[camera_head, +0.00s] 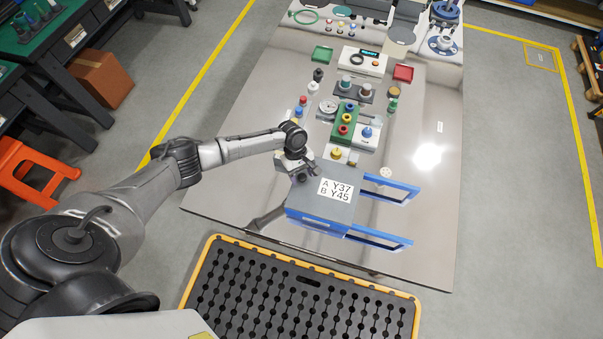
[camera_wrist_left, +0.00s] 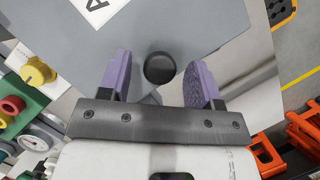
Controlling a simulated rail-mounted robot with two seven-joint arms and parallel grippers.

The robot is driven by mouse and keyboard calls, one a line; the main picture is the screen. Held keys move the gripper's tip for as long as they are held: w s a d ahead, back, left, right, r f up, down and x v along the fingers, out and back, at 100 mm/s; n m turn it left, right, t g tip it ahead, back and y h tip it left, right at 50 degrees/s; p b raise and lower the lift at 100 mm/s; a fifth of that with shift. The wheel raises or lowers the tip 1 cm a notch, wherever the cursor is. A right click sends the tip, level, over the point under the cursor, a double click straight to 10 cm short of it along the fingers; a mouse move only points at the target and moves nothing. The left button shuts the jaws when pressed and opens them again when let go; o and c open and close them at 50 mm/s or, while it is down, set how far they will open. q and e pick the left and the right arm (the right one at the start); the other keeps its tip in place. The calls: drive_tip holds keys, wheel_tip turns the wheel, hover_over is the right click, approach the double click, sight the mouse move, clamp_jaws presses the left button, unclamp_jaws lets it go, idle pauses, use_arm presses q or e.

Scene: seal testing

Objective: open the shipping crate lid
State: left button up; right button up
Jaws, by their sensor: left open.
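The shipping crate (camera_head: 300,217) is a blue box on the shiny table, with a flat grey lid (camera_head: 325,208) closed on top. A white label (camera_head: 337,189) reading "A Y37 B Y45" lies on the lid. My left gripper (camera_head: 302,178) is above the lid's far left corner. In the left wrist view, the purple fingers of my left gripper (camera_wrist_left: 160,85) are spread open on either side of a round black knob (camera_wrist_left: 160,68) on the grey lid (camera_wrist_left: 190,25). The knob sits between them with gaps on both sides. My right gripper is not in view.
Blue open frames (camera_head: 388,184) stick out from the crate's right side. Beyond the crate stand a yellow knob (camera_head: 337,153), a green block with coloured rings (camera_head: 345,122) and other small parts. A black perforated platform (camera_head: 300,298) lies in front. The table's right side is clear.

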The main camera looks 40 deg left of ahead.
use_arm(q)
drive_tip(key=shift+c, duration=0.2)
clamp_jaws()
idle(0.4)
